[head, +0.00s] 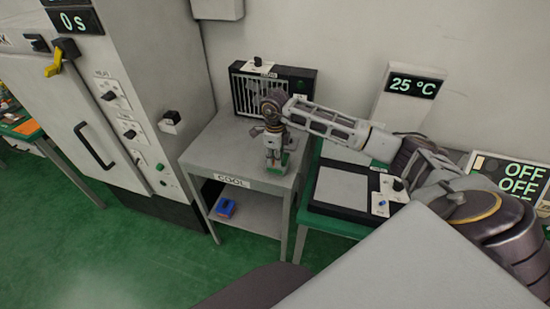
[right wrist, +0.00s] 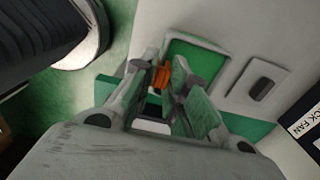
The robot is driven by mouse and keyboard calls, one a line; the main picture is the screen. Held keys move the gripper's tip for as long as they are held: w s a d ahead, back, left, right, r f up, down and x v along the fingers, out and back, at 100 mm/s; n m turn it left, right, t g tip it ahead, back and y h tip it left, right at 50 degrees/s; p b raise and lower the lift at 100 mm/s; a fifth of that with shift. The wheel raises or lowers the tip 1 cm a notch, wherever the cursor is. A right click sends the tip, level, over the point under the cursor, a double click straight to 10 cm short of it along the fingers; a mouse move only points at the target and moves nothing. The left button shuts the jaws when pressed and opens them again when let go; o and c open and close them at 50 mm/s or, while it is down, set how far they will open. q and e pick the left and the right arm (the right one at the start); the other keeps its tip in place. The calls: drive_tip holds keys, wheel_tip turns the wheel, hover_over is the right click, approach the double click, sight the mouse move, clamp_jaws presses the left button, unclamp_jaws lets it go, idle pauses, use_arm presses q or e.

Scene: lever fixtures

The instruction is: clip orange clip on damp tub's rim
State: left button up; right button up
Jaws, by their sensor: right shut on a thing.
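My right gripper (head: 273,152) points down over the grey table labelled COOL (head: 234,181). In the right wrist view its fingertips (right wrist: 164,70) are shut on the small orange clip (right wrist: 162,77). Just beyond the clip is a green rectangular area with a pale rim (right wrist: 197,58); it may be a tub, but I cannot tell whether it is the damp one. I cannot tell whether the clip touches that rim. The clip is hidden by the gripper in the head view. My left gripper is not in view.
A black fan unit (head: 304,82) stands at the table's back. A blue box (head: 226,207) lies on the lower shelf. A tall grey cabinet (head: 115,100) stands left. A black-framed plate (head: 342,188) sits right, below a 25 °C display (head: 414,86). Green floor is clear in front.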

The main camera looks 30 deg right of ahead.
drive_tip(key=shift+f+b, duration=0.55)
drive_tip(key=shift+f, duration=0.2)
idle(0.6)
drive_tip(key=o, duration=1.2)
drive_tip(key=shift+r, duration=0.2)
drive_tip(key=shift+r+p, duration=1.8)
drive_tip(key=shift+r, duration=1.55)
